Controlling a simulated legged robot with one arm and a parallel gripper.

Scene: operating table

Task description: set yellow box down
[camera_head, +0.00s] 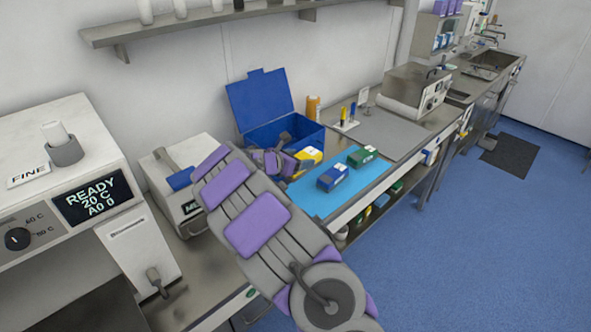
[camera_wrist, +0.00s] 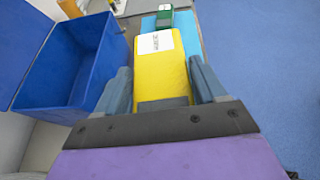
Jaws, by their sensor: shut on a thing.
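The yellow box (camera_wrist: 165,82) with a white label is between the two fingers of my gripper (camera_wrist: 160,68), which is shut on it. In the head view the yellow box (camera_head: 308,154) shows partly past my gripper (camera_head: 290,163), in front of the open blue bin (camera_head: 262,132) and by the left end of the blue mat (camera_head: 318,202). I cannot tell whether the box touches the surface below. In the wrist view the blue bin (camera_wrist: 60,112) stands just left of the box, apart from it.
On the mat are a blue-and-white box (camera_head: 333,177) and a green-and-white box (camera_head: 362,156). A bare grey area (camera_head: 383,132) lies behind the mat. An orange bottle (camera_head: 313,107) stands beside the bin. A grey device (camera_head: 183,190) stands left of my arm.

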